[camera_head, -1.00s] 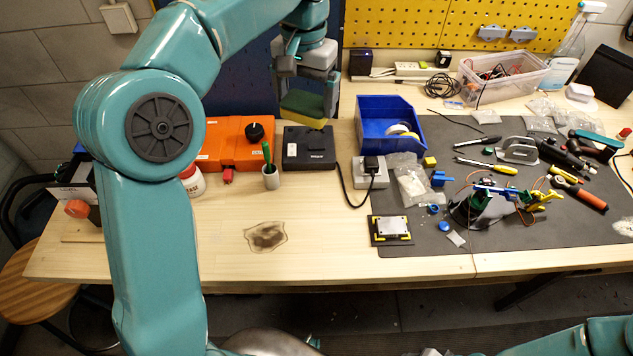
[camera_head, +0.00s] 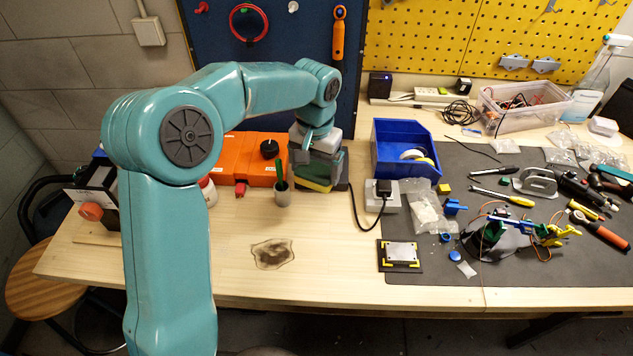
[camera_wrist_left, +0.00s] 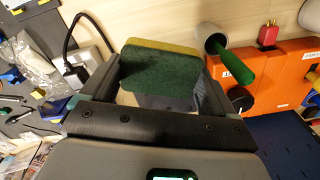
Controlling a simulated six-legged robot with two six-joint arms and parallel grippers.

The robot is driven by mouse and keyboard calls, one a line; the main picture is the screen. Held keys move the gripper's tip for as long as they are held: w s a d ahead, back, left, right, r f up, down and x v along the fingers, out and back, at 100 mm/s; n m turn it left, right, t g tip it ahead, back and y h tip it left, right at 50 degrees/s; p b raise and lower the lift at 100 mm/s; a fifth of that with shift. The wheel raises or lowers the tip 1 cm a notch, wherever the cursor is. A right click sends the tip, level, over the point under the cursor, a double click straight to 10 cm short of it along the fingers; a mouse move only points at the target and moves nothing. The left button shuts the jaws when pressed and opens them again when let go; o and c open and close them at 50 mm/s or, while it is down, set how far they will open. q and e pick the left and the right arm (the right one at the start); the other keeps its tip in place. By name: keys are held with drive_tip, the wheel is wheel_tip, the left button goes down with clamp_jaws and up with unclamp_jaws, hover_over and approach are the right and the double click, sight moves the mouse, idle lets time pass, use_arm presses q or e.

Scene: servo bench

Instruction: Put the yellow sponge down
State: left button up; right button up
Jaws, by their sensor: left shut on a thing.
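The yellow sponge (camera_head: 315,186) has a dark green scouring side on top and a yellow edge below. My left gripper (camera_head: 319,176) is shut on it, with a finger on each side. In the left wrist view the sponge (camera_wrist_left: 160,68) sits between the fingers, its green side facing the camera. It is low near the back of the wooden bench (camera_head: 330,245), just right of the grey cup. I cannot tell whether it touches the bench. My right gripper is not in view.
The grey cup (camera_head: 282,197) with a green-handled tool stands close left of the sponge. An orange case (camera_head: 237,160) is behind it. A charger with a cable (camera_head: 388,192) and a blue bin (camera_head: 405,168) are to the right. The bench in front is bare around a dark stain (camera_head: 272,254).

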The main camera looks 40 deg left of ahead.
sight(317, 181)
use_arm(q)
wheel_tip(317, 181, down, 5)
drive_tip(key=shift+w+f, duration=0.1)
drive_tip(key=shift+d, duration=0.1)
drive_tip(key=shift+f+b, duration=0.4)
drive_tip(key=shift+f, duration=0.25)
drive_tip(key=o, duration=0.7)
drive_tip(key=shift+r+p, duration=0.3)
drive_tip(key=shift+r, duration=0.05)
drive_tip(key=shift+r+p, duration=0.5)
drive_tip(key=shift+r, duration=0.05)
wheel_tip(317, 181, up, 12)
drive_tip(key=shift+f+b, duration=0.2)
drive_tip(key=shift+b, duration=0.2)
